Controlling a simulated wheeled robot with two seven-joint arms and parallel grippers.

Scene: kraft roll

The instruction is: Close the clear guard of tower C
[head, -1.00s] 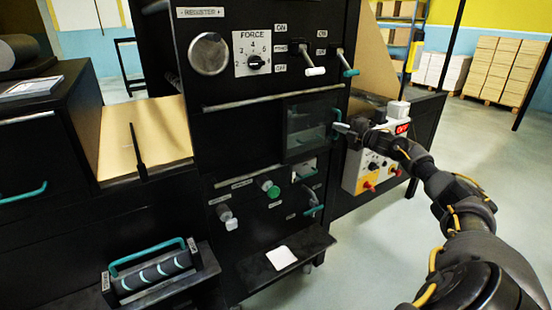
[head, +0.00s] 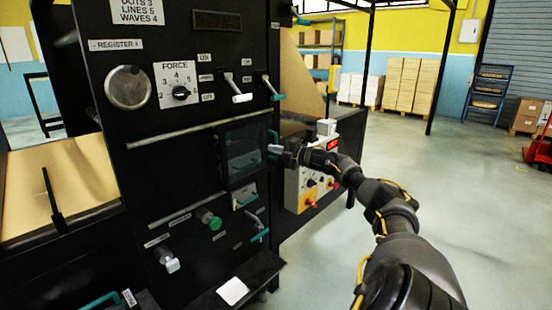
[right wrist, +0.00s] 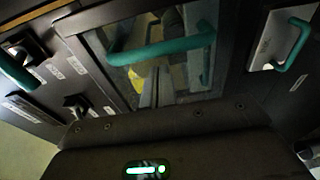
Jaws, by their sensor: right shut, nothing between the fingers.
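The clear guard (head: 243,152) is a dark, see-through panel on the black tower front, with a teal handle (head: 274,140) at its right edge. It lies across its opening; I cannot tell whether it is fully flush. In the right wrist view the guard (right wrist: 185,78) fills the upper middle, and its teal handle (right wrist: 165,46) runs across it. My right gripper (head: 274,149) is shut and empty, close beside the handle. Its thin fingers (right wrist: 150,90) point at the panel below the handle in the wrist view; contact cannot be told. My left gripper is out of view.
Above the guard are a FORCE dial (head: 180,92) and levers with white and teal grips. Below are a green knob (head: 209,218) and small handles. A control box (head: 310,186) with a red display stands behind my right gripper.

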